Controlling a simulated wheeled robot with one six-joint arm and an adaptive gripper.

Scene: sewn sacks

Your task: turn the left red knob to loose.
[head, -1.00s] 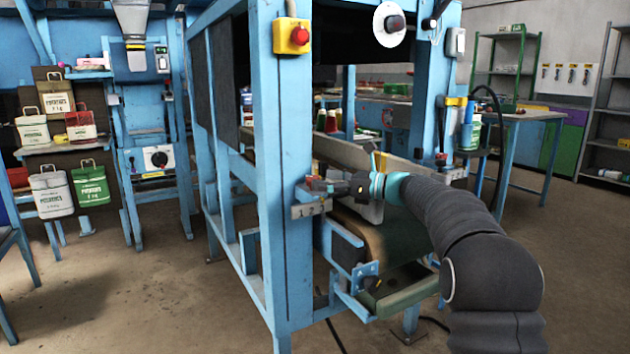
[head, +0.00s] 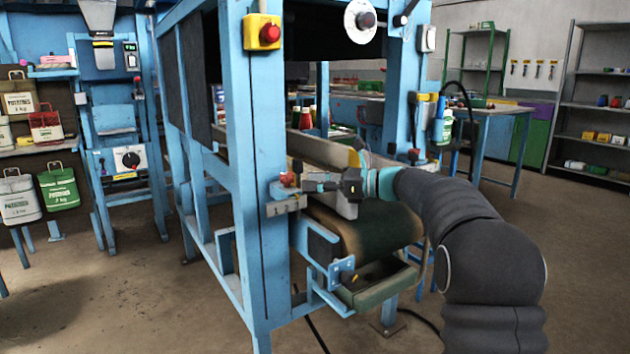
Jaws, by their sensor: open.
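The left red knob (head: 287,180) sits on a small grey bracket (head: 284,206) on the near blue post of the conveyor machine. My gripper (head: 306,184) is open and just right of the knob, with its fingers pointing left at it. The fingers look empty; whether a fingertip touches the knob I cannot tell. The knob's pointer and any marking on the bracket are too small to read.
A grey guide rail and a dark green conveyor belt (head: 375,232) lie behind and below my gripper. A yellow box with a red button (head: 263,32) is higher on the near post. Shelves with potato sacks (head: 59,187) stand at left. Floor at right is open.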

